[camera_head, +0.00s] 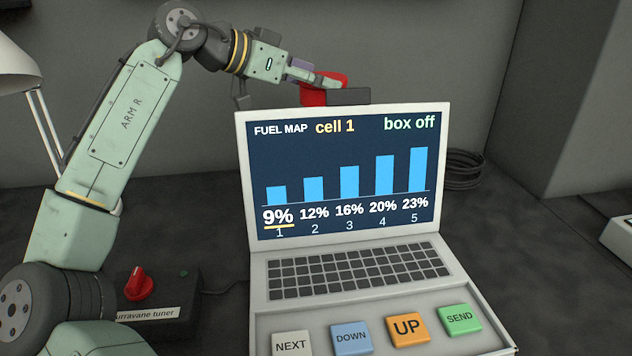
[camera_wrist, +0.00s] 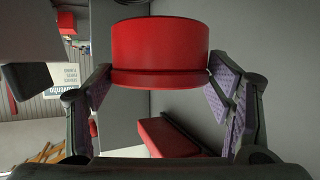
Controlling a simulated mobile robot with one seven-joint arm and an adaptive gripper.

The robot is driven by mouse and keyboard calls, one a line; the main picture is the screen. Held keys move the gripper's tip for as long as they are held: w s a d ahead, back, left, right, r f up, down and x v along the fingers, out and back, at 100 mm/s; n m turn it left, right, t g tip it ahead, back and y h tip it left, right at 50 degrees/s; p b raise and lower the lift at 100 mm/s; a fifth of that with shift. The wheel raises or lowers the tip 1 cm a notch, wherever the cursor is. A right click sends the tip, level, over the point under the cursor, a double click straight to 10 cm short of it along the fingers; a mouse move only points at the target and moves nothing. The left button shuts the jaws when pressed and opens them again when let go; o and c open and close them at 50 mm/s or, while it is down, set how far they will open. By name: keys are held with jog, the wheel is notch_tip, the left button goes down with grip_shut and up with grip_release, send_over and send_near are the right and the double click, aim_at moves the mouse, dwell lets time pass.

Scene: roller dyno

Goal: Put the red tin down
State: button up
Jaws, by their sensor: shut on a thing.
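The red tin is a short red cylinder that fills the upper middle of the wrist view (camera_wrist: 160,48). My gripper (camera_wrist: 160,85) is shut on it, with purple-padded fingers on its left and right sides. In the head view the red tin (camera_head: 313,96) shows just above the top edge of the laptop screen, partly hidden by my gripper (camera_head: 325,88). The tin is held up in the air. What lies directly under it is hidden behind the laptop.
An open laptop (camera_head: 352,258) reading "FUEL MAP cell 1, box off" stands in front of the gripper. A tuner box with a red knob (camera_head: 138,284) is at lower left. A coiled cable (camera_head: 463,170) lies right of the screen.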

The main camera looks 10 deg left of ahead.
notch_tip(320, 180, down, 22)
jog(key=p, duration=0.4)
jog(key=shift+w+r, duration=0.1)
jog(key=shift+r, duration=0.1)
jog(key=shift+f, duration=0.1)
jog(key=o, duration=1.4)
jog(key=shift+p, duration=0.3)
jog(key=v, duration=1.2)
